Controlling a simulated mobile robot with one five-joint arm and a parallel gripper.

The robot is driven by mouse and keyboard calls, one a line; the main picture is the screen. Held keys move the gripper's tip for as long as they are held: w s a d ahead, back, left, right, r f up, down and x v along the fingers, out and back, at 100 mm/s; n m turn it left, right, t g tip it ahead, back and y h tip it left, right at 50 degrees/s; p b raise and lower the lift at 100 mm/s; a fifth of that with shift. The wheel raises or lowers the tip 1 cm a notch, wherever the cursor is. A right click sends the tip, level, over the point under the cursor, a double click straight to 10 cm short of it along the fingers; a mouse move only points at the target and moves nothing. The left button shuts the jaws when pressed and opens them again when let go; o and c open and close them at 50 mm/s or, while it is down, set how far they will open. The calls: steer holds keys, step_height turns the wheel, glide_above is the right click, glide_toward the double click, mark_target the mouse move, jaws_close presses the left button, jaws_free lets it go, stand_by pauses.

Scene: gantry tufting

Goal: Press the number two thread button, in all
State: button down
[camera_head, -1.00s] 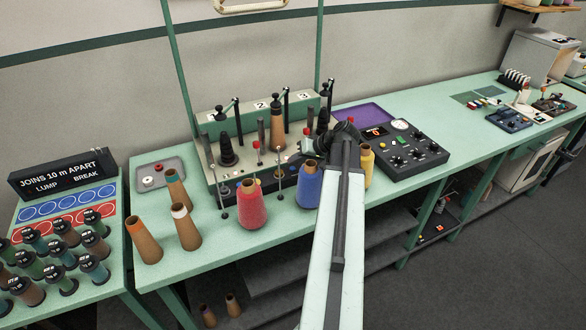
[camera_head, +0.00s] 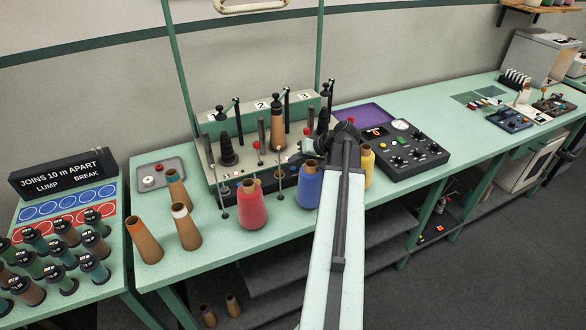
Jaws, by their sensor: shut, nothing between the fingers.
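The thread machine (camera_head: 236,182) is a pale green bench unit with a grey top and a dark front strip. Number plates stand on its back ledge, with the 2 plate (camera_head: 260,105) in the middle and the 3 plate (camera_head: 304,97) to its right. A brown cone (camera_head: 277,130) stands on a spindle below the 2. My gripper (camera_head: 291,159) is shut and empty, low over the machine's right front. The buttons on the front strip are too small to tell apart, and my wrist and the cones hide part of them. I cannot tell whether my fingertips touch one.
A red cone (camera_head: 251,206), a blue cone (camera_head: 309,186) and a yellow cone (camera_head: 366,164) stand along the front. Empty brown cones (camera_head: 186,228) stand left. A black control box (camera_head: 403,148) sits right. A rack of bobbins (camera_head: 62,252) is far left. The bench beyond the box has free room.

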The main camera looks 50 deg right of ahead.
steer(key=shift+f+b, duration=0.5)
steer(key=shift+s+f+b, duration=0.2)
steer(key=shift+f+b, duration=0.35)
steer(key=shift+b, duration=0.15)
stand_by(1.0)
steer(key=shift+r, duration=0.1)
steer(key=shift+w+r+p, duration=0.5)
steer(key=shift+r+p, duration=0.25)
steer(key=shift+p, duration=0.25)
steer(key=shift+r, duration=0.1)
